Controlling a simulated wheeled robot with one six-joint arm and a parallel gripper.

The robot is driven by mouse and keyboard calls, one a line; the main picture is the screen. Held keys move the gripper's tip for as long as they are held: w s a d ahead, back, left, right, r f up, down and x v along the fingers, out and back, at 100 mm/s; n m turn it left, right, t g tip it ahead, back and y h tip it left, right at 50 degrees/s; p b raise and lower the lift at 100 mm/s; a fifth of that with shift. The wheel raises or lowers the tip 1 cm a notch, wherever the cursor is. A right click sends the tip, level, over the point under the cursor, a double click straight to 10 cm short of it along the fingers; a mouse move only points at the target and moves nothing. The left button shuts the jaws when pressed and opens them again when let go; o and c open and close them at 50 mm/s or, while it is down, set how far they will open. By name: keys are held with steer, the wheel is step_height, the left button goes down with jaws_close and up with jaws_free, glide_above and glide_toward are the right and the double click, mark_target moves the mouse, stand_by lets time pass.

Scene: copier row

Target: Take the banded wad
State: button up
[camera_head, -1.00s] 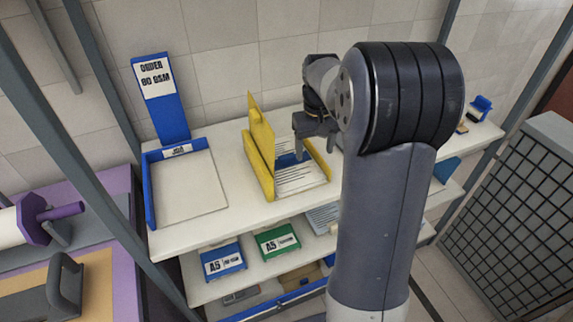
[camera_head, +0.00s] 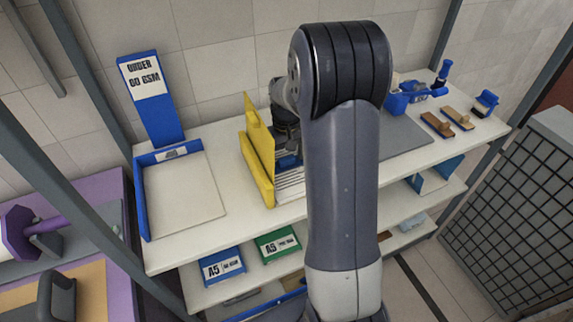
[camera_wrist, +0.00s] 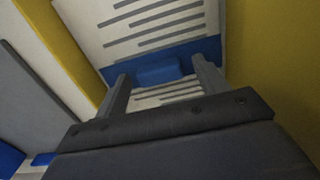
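The banded wad (camera_head: 290,184) is a stack of white paper with dark printed lines and a blue band. It lies in a yellow holder (camera_head: 258,158) on the top shelf, partly hidden by my arm in the head view. In the wrist view the wad (camera_wrist: 160,32) lies between the yellow walls, with a raised blue block on its band. My gripper (camera_wrist: 160,70) is open, its two fingers on either side of that block. Gaps show between block and fingers. The fingers are hidden in the head view.
A blue-edged tray (camera_head: 185,200) with an order sign (camera_head: 150,95) stands left. A grey mat (camera_head: 400,138), blue tools (camera_head: 405,98) and wooden-handled pieces (camera_head: 438,124) are right. A lower shelf holds blue (camera_head: 222,266) and green (camera_head: 277,245) A5 packs.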

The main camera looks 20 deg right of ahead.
mark_target(289, 157)
steer(key=c, duration=1.2)
steer(key=shift+r, duration=0.1)
steer(key=shift+d+r, duration=0.25)
steer(key=shift+r, duration=0.05)
steer(key=r, duration=0.6)
steer(key=shift+d+r+b, duration=0.2)
steer(key=shift+b, duration=0.2)
steer(key=d+r+p, duration=0.2)
steer(key=d+r, duration=0.1)
steer(key=d, duration=1.6)
